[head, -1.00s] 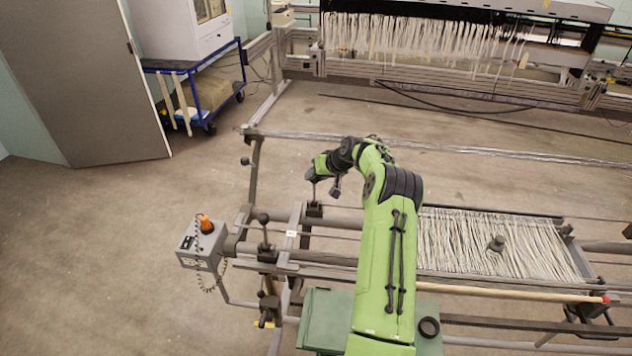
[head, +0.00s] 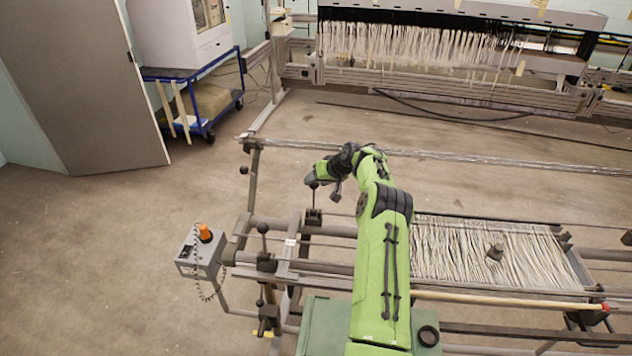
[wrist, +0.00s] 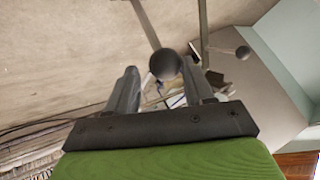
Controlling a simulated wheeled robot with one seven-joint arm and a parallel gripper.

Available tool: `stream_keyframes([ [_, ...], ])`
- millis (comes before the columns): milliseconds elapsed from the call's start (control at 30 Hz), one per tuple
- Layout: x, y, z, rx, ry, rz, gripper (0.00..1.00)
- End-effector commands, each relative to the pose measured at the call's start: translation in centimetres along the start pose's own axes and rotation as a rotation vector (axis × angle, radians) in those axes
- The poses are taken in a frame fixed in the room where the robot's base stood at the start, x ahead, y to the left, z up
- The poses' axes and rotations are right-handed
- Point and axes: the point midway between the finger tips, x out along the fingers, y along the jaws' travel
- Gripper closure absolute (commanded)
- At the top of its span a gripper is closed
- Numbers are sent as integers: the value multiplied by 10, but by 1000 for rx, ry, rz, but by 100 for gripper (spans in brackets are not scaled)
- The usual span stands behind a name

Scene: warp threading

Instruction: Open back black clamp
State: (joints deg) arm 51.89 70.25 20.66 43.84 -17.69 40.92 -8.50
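The back black clamp (head: 313,216) sits on the frame's rear bar, with a thin lever rising from it toward my gripper. My gripper (head: 311,179) is at the top of that lever in the head view. In the wrist view my gripper (wrist: 160,82) is open, with its two fingers apart. I cannot tell whether a finger touches the knob.
A second clamp with a black knob (head: 262,228) stands nearer, to the left. A grey control box (head: 201,253) with an orange button is on the left. White warp threads (head: 490,250) lie on the right. A far post carries another knob (head: 244,170). Floor on the left is clear.

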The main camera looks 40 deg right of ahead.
Motion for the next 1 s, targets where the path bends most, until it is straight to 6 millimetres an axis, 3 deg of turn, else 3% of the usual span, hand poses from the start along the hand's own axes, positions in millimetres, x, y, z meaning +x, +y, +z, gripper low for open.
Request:
stream_keyframes([
  [67,0,1,0,2,1,2,39],
  [467,-6,-2,0,-2,-3,-4,39],
  [1000,-141,0,0,0,-1,-1,39],
])
